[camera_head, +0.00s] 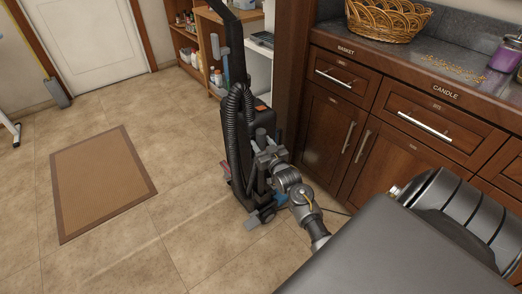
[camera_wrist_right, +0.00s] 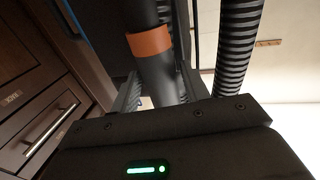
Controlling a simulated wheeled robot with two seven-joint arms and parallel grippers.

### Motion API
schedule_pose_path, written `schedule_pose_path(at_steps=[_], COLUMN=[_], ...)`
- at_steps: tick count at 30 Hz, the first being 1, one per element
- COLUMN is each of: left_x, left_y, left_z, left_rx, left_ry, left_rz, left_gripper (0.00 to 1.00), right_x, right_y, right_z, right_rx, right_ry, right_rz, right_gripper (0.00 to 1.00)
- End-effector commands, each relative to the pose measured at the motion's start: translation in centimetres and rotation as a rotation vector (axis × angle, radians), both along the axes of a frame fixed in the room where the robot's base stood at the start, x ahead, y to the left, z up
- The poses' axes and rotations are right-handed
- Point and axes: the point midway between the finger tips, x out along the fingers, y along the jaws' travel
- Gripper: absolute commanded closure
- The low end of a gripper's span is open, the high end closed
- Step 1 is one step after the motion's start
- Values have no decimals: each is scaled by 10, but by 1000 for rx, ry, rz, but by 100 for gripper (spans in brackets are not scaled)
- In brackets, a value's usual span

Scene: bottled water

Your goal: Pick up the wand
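The vacuum's wand appears in the right wrist view as a dark tube (camera_wrist_right: 155,75) with an orange band, running down between my right gripper's fingers (camera_wrist_right: 158,98). A pale gap shows between the left finger and the tube, so the gripper looks open. My left gripper is not in view.
A ribbed black hose (camera_wrist_right: 238,45) runs right of the tube; it loops along the vacuum's left side in the head view. Wooden cabinets (camera_head: 335,125) stand right of the vacuum, with a basket (camera_head: 388,18) on the counter. Open floor with a brown mat (camera_head: 102,182) lies left.

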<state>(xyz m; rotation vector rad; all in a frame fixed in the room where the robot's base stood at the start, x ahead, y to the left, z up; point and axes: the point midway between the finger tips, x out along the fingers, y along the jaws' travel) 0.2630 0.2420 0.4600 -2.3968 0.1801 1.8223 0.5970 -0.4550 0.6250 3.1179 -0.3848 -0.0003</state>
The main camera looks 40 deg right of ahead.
Motion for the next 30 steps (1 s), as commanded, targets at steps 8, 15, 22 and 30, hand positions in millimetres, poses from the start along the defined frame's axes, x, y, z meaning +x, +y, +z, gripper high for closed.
schedule_pose_path(at_steps=[8, 15, 22, 30], left_x=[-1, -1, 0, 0], left_y=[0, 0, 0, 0], left_z=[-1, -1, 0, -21], left_rx=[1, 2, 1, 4], left_ry=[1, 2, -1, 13], left_rz=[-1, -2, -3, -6], left_gripper=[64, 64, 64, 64], right_x=[0, 0, -3, -4], right_y=[0, 0, 0, 0], right_z=[0, 1, 7, 44], right_rx=[0, 0, -2, -2], right_ry=[0, -2, -3, -6], right_rz=[0, 0, 0, 0], right_gripper=[91, 100, 100, 100])
